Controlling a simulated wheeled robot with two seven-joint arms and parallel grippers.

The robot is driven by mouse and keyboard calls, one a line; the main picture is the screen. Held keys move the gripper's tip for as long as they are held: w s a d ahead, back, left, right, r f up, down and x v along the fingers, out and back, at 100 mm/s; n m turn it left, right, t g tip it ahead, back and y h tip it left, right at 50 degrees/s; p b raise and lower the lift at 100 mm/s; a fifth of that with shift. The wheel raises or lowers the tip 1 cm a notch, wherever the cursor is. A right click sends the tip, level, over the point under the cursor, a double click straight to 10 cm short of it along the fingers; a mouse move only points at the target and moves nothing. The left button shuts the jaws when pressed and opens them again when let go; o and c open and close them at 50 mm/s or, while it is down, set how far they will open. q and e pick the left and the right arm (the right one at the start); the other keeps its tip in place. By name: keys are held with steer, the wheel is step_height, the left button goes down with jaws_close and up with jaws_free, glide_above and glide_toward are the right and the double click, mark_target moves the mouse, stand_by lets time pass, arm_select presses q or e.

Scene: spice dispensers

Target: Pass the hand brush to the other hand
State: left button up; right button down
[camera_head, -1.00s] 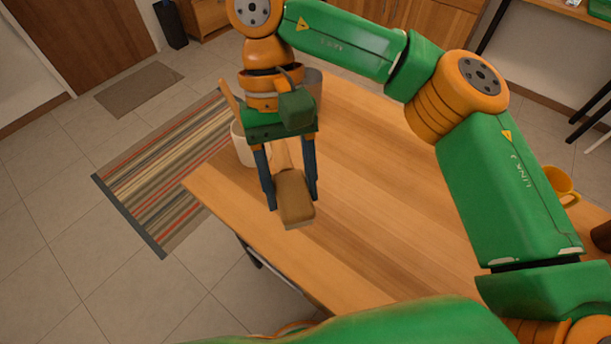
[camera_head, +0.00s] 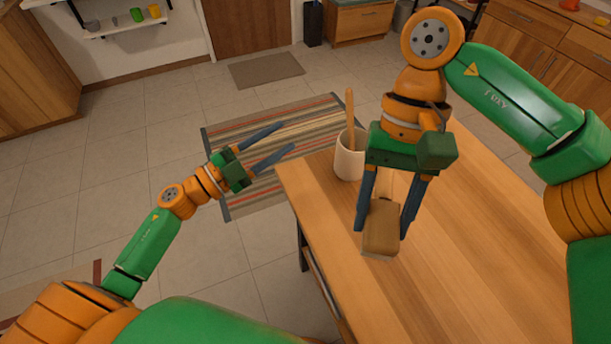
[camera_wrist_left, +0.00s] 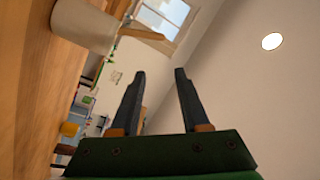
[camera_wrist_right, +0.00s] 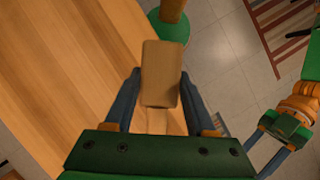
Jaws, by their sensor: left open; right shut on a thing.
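The hand brush (camera_head: 382,228) has a wooden block body. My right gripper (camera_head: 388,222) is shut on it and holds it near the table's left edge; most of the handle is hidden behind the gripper. The brush block also shows between the fingers in the right wrist view (camera_wrist_right: 161,75). My left gripper (camera_head: 275,146) is open and empty, left of the table, with its fingers pointing right towards the table. It is apart from the brush. The left wrist view shows its two fingers spread with nothing between them.
The wooden table (camera_head: 470,260) is mostly bare in front. A white crock (camera_head: 349,160) with a wooden utensil (camera_head: 350,108) stands by its left corner, near both grippers. A striped rug (camera_head: 225,135) lies on the floor beyond. The space between the grippers is narrow.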

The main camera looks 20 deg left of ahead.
arm_select(q)
steer(key=s+d+r+m+g+h, duration=0.4)
steer(key=s+d+r+m+g, duration=0.25)
steer(key=m, duration=0.35)
steer(key=m+g, duration=0.5)
glide_toward(388, 191)
arm_select(e)
steer(key=shift+s, duration=0.1)
arm_select(q)
steer(key=shift+t+y, duration=0.25)
steer(key=shift+y, duration=0.25)
steer(key=x, duration=1.1)
steer(key=shift+w+a+f, duration=0.15)
steer(key=shift+w+f, duration=0.1)
steer(key=shift+f, duration=0.15)
jaws_close()
arm_select(e)
steer(key=shift+c, duration=0.7)
jaws_free()
